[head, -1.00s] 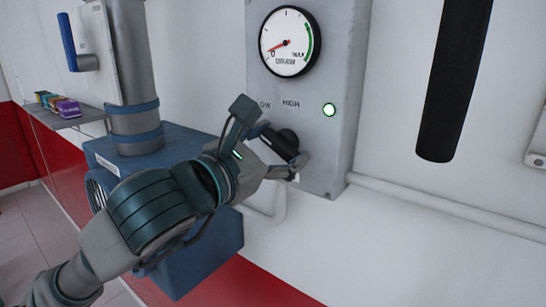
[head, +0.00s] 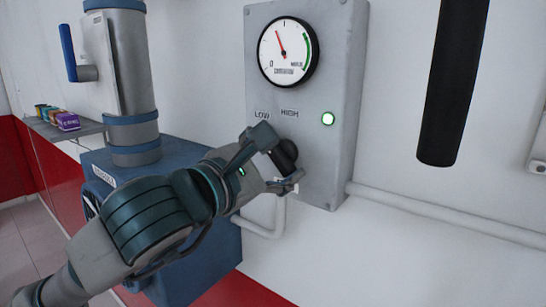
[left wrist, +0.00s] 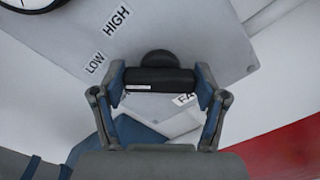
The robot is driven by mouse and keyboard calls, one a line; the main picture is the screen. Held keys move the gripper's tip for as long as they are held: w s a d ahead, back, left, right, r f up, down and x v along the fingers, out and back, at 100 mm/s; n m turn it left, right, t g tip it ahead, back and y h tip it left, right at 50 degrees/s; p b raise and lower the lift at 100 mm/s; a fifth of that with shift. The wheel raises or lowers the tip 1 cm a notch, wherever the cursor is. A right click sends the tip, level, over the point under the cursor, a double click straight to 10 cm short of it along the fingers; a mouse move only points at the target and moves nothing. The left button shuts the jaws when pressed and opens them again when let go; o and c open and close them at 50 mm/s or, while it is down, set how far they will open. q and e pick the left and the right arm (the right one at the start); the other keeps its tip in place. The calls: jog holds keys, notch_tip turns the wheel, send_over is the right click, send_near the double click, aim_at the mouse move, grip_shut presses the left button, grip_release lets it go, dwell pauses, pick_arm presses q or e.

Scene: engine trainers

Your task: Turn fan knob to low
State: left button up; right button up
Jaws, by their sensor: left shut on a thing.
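The black fan knob (head: 286,153) sits on the grey control panel (head: 335,165), below the LOW (head: 262,115) and HIGH (head: 290,113) labels. My left gripper (head: 279,160) is shut on the knob, with one finger on either side. In the left wrist view the knob's bar (left wrist: 160,80) spans between the fingertips, and a white mark shows at its left end. The LOW label (left wrist: 95,62) lies up and left of it. The fingers partly hide the knob in the head view. My right gripper is not in view.
A round gauge (head: 288,52) and a lit green lamp (head: 328,119) are on the panel. A blue fan housing (head: 200,255) stands behind my left arm. A pipe (head: 440,215) runs right along the wall. A black vertical bar (head: 452,80) hangs at the right.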

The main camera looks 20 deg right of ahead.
pick_arm(q)
jog(key=shift+w+f, duration=0.1)
jog(key=o, duration=1.1)
jog(key=shift+w+d, duration=0.1)
jog(key=shift+c, duration=0.2)
jog(key=shift+o, duration=0.5)
jog(key=shift+w+d+f, duration=0.1)
jog(key=shift+w+d, duration=0.25)
jog(key=shift+s+d, duration=0.1)
jog(key=shift+s, duration=0.25)
jog(key=v, duration=1.1)
jog(key=shift+a, duration=0.5)
jog(key=shift+w+d, duration=0.1)
jog(key=shift+d, duration=0.25)
